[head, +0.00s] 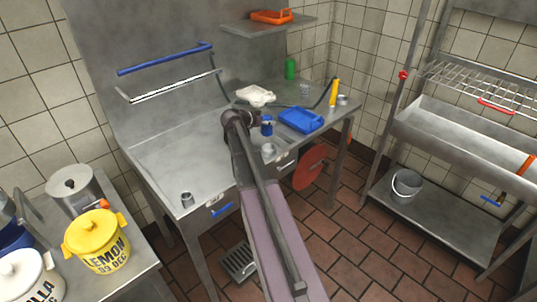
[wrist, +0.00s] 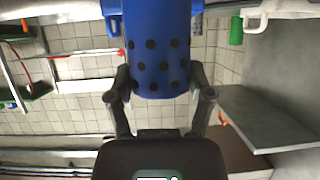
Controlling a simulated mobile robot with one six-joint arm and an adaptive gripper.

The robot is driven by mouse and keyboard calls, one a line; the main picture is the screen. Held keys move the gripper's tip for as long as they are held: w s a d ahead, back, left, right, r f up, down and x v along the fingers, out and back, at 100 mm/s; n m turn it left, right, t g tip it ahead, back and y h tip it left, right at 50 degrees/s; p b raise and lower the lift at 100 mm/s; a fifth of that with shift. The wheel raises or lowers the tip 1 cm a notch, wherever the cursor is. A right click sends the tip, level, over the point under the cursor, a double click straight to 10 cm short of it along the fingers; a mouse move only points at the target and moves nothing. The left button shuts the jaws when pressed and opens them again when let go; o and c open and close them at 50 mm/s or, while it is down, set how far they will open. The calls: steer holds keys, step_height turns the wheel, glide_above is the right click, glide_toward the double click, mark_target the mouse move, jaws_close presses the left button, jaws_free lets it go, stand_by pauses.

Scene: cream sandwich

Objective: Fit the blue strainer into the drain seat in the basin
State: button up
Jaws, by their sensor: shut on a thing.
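The blue strainer (wrist: 157,50) is a cylinder dotted with dark holes. It fills the top middle of the wrist view, between the two fingers of my gripper (wrist: 160,88), which is shut on it. In the head view the strainer (head: 267,126) shows small and blue at the end of my gripper (head: 256,121), over the steel sink table (head: 170,158). I cannot tell its height above the surface. My arm covers the middle of the table. I cannot make out the basin's outline or the drain seat clearly in either view.
A blue tray (head: 301,120) lies just right of the strainer. A white cloth-like thing (head: 256,96) lies behind it, and a metal cup (head: 268,150) stands in front. A yellow bottle (head: 333,92) and green bottle (head: 291,68) stand farther back. The left tabletop is mostly clear.

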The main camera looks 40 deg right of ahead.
mark_target(263, 133)
steer(key=shift+s+d+m+g, duration=0.25)
steer(key=shift+d+m+g, duration=0.05)
steer(key=shift+g, duration=0.1)
steer(key=shift+f, duration=0.15)
step_height(263, 133, down, 6)
steer(key=b, duration=0.6)
stand_by(0.4)
steer(key=shift+f+b, duration=1.9)
steer(key=shift+b, duration=0.15)
steer(key=shift+f, duration=0.1)
steer(key=o, duration=1.1)
steer(key=shift+r, duration=0.25)
